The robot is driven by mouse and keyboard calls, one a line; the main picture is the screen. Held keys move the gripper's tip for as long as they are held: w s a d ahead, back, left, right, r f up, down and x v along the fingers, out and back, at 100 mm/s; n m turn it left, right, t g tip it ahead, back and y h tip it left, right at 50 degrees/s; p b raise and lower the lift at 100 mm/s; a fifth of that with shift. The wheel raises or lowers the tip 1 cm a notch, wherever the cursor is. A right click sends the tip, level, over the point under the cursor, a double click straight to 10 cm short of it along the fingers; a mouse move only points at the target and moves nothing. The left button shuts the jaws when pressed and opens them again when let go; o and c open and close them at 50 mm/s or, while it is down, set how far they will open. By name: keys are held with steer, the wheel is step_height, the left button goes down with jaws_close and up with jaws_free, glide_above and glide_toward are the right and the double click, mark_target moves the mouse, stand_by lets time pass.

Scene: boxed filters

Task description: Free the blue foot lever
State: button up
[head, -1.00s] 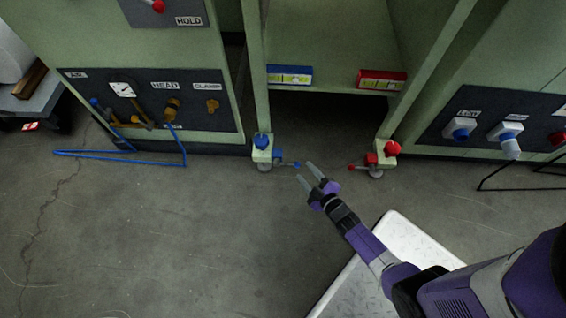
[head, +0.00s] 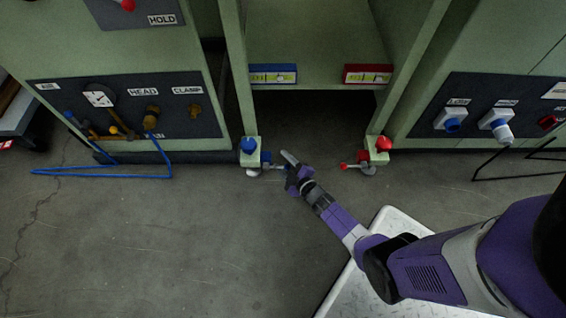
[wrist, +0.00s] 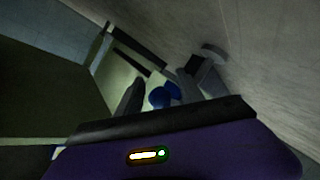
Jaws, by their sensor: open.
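The blue foot lever (head: 268,164) juts right, low down, from the blue-knobbed caster foot (head: 251,152) at the front left of the green frame. My gripper (head: 286,160) is at the lever's free end, low over the floor, and hides its tip in the head view. In the wrist view a blue ball end (wrist: 160,97) shows between the two open fingers, with another blue piece just behind it. I cannot tell whether a finger touches it. My gripper holds nothing.
A red lever (head: 350,166) sits on the right caster foot (head: 377,152), across a gap. Blue tubing (head: 110,175) loops over the floor at left. A black wire stand (head: 500,165) is at right.

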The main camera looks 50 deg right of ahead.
jaws_close()
stand_by(1.4)
